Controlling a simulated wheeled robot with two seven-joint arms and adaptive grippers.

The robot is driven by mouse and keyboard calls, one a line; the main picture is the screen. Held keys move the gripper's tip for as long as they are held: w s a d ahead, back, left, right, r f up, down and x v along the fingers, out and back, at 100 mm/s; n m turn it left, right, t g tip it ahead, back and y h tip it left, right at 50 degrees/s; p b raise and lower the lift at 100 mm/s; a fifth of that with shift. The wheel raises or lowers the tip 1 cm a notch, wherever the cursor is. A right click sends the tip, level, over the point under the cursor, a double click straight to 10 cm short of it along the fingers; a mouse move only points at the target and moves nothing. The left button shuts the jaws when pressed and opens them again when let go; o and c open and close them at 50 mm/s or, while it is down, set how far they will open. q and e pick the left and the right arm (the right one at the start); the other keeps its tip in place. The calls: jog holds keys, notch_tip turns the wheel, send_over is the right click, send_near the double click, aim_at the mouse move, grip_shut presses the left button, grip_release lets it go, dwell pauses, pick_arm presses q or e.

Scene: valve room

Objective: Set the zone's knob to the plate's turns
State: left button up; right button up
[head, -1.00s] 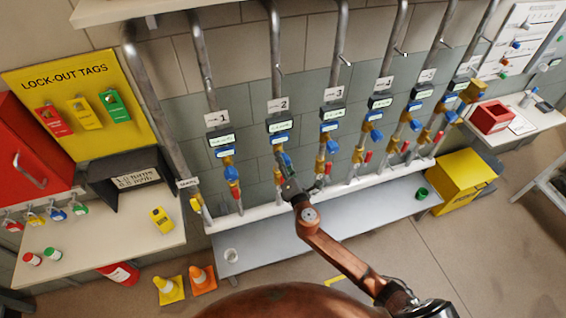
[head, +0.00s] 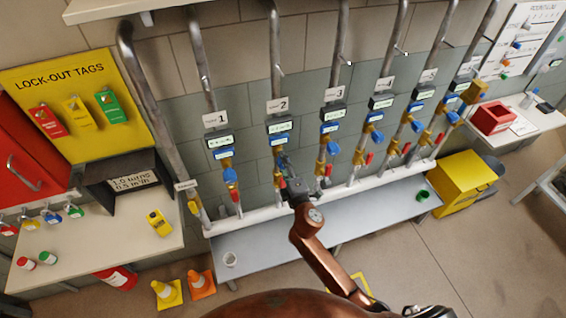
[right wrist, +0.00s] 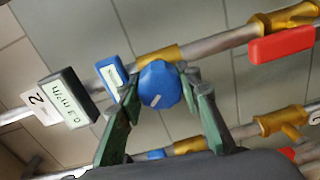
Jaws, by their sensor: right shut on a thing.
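The blue knob (right wrist: 159,84) of line 2 shows in the right wrist view, with a white mark low on its face. My right gripper (right wrist: 160,92) has its green fingers shut on either side of this knob. In the head view my right gripper (head: 285,165) reaches up to line 2 and mostly hides the knob. The number 2 label (head: 277,106) and a small display (head: 280,127) sit above it. A plate (head: 134,182) with small lettering, its first line seemingly 1.0 turns, stands over the left bench. My left gripper is not in view.
Similar lines with blue knobs stand on both sides, such as line 1's knob (head: 230,175) and line 3's knob (head: 333,147). Red-handled valves sit below. A grey low bench (head: 320,222) runs underneath. Cones (head: 200,284) stand on the floor at left.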

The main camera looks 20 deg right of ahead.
dwell(0.5)
jog(key=o, duration=1.2)
jog(key=shift+c, duration=0.2)
jog(key=s, duration=1.2)
jog(key=shift+d+r, duration=0.15)
